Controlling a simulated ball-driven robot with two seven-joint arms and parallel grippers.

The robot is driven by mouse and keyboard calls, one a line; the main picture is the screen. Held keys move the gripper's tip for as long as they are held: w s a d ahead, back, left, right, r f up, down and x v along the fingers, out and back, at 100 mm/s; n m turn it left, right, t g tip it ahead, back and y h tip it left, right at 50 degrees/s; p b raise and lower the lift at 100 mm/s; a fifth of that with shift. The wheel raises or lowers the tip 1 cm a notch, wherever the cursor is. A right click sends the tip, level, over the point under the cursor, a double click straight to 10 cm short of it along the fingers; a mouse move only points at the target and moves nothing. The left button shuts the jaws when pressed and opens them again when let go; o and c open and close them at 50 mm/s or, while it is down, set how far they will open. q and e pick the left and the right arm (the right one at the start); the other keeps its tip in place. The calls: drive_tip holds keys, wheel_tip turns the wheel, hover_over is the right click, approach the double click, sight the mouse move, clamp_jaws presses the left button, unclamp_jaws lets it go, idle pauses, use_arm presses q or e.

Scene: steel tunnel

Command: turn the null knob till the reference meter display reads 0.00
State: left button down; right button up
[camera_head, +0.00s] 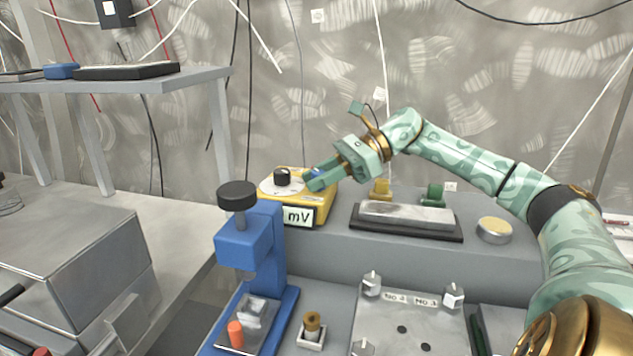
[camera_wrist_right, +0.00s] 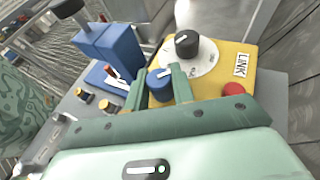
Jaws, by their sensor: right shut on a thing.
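The yellow meter box (camera_head: 322,213) stands on the grey bench. Its front display (camera_head: 299,216) shows "mV", but the digits are hidden behind the blue press. A black knob (camera_head: 282,177) sits on a white dial on top; it also shows in the right wrist view (camera_wrist_right: 187,44). My right gripper (camera_head: 316,181) reaches over the box from the right. Its fingers are shut around a blue knob (camera_wrist_right: 159,84), beside the black one. I cannot read a label at the blue knob. My left gripper is not in view.
The blue press (camera_head: 244,249) with a black top knob stands just in front of the box. A red button (camera_wrist_right: 233,89) and a LINK label (camera_wrist_right: 241,64) are on the box. A silver block (camera_head: 407,215) on a black base lies to the right.

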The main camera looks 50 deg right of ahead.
sight(320, 172)
drive_tip(key=o, duration=1)
drive_tip(key=shift+s+d+r+p, duration=0.1)
drive_tip(key=shift+d+r+p, duration=0.1)
drive_tip(key=shift+d+p, duration=0.1)
drive_tip(key=p+v, duration=0.3)
drive_tip(key=v, duration=0.2)
drive_tip(key=shift+s+r+p, duration=0.15)
drive_tip(key=shift+r+p, duration=0.25)
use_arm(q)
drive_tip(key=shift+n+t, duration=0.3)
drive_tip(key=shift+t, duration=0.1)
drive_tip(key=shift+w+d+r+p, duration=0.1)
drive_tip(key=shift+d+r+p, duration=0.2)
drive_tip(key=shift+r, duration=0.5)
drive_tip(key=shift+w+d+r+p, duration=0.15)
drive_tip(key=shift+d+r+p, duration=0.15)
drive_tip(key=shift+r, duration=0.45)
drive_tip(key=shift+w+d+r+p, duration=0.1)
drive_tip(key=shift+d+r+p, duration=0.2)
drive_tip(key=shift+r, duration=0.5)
use_arm(e)
drive_tip(key=shift+d+f+v, duration=0.1)
drive_tip(key=shift+f+v, duration=0.05)
drive_tip(key=shift+v, duration=1.55)
drive_tip(key=shift+d+f+v, duration=0.1)
drive_tip(key=shift+f+v, duration=0.1)
drive_tip(key=shift+v, duration=1.5)
drive_tip(key=shift+d+f+v, duration=0.1)
drive_tip(key=shift+f+v, duration=0.05)
drive_tip(key=shift+v, duration=1.55)
